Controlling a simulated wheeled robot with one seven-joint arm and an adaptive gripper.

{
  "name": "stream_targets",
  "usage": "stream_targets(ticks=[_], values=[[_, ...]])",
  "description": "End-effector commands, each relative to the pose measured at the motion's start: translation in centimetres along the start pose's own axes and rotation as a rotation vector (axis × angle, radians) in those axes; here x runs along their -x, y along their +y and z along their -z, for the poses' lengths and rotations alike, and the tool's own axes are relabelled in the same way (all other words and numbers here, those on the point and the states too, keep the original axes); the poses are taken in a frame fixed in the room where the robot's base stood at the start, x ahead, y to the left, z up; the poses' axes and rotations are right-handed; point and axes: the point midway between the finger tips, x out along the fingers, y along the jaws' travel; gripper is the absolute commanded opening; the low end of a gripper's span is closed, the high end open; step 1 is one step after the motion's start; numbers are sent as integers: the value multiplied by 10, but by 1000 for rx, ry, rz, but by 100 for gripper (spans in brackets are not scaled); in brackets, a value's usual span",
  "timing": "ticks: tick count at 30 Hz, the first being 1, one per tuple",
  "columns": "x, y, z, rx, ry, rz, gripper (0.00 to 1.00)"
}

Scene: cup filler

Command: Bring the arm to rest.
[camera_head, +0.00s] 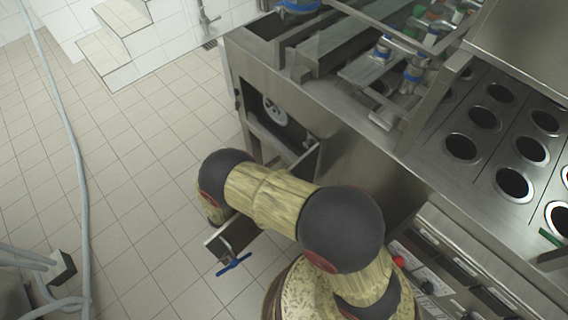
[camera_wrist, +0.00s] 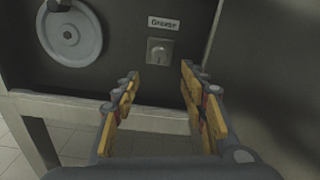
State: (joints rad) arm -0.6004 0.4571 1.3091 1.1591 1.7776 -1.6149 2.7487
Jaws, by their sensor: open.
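My gripper (camera_wrist: 160,85) is open and empty in the wrist view. Its two fingers with yellow pads stand apart, pointing toward the dark metal panel (camera_wrist: 120,60) of the machine. A small square fitting (camera_wrist: 160,51) under a label reading "Grease" shows beyond the gap between the fingertips. A grey round wheel (camera_wrist: 71,36) is to the upper left of the fingers. In the head view my arm (camera_head: 265,190) reaches out beside the machine, and my gripper is hidden behind it.
The steel machine (camera_head: 350,165) fills the right of the head view, with rows of round holes on top. An open metal door (camera_head: 236,232) with a blue handle (camera_head: 234,264) stands close to my arm. A hose (camera_head: 75,150) runs along the tiled floor (camera_head: 140,150) at left, which is mostly clear.

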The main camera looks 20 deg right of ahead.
Motion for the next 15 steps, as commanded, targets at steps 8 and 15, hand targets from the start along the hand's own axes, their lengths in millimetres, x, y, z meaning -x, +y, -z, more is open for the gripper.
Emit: stream_targets(ticks=[8, 15], values=[[0, 0, 0, 0, 0, 0, 43], [-2, 7, -5, 7, 15, -15, 43]])
